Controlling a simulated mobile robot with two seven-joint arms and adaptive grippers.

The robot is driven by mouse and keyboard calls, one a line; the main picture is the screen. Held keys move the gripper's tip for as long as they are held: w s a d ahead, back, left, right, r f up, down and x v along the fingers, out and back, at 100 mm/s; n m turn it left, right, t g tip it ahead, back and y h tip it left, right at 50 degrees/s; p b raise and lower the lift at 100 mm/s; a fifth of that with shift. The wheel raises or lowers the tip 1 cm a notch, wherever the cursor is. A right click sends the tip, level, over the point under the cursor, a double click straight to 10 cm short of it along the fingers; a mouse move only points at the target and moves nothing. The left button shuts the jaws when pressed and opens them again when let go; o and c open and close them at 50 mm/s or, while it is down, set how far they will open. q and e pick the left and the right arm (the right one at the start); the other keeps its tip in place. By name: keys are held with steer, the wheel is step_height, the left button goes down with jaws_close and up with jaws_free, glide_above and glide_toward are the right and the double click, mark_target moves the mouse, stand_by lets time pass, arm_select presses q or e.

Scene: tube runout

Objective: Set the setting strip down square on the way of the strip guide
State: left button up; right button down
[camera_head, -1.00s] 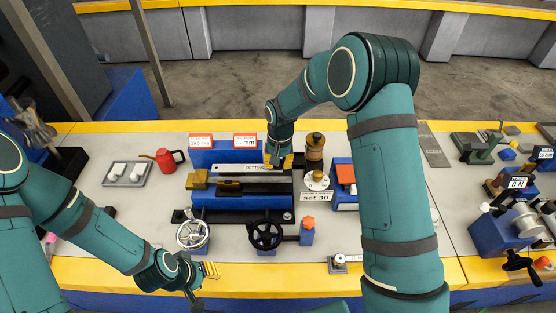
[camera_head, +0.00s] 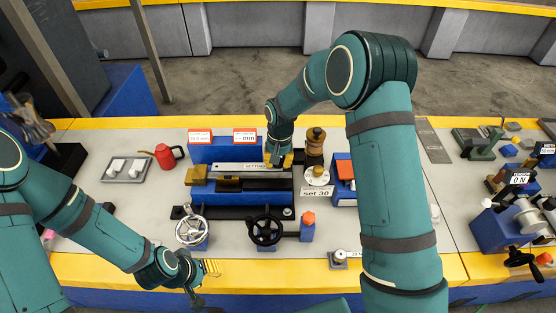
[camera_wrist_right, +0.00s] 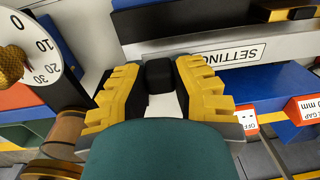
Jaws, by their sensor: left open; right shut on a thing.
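The setting strip (camera_head: 232,167) is a long pale metal bar with a "SETTING" label. It lies lengthwise along the back of the strip guide (camera_head: 222,201), a blue block with dark and brass parts on top. My right gripper (camera_head: 279,160) is at the strip's right end. In the right wrist view its yellow fingers (camera_wrist_right: 160,85) are shut on a black grip, with the pale strip (camera_wrist_right: 226,56) beside it. I cannot tell whether the strip touches the way or hangs just above it. My left gripper (camera_head: 206,276) is open and empty near the bench's front edge.
Two handwheels (camera_head: 265,231) stand in front of the guide. A blue housing (camera_head: 222,154) with two display signs stands behind it. A dial (camera_head: 317,175) with a "set 30" card is at its right. A red can (camera_head: 164,155) and a tray (camera_head: 127,170) are at left.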

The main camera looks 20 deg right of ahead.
mark_target(278, 175)
arm_select(q)
steer(key=shift+f+b, duration=1.2)
steer(key=shift+f, duration=0.1)
arm_select(e)
steer(key=shift+f, duration=1.95)
steer(key=c, duration=0.9)
jaws_free()
steer(key=shift+o, duration=0.2)
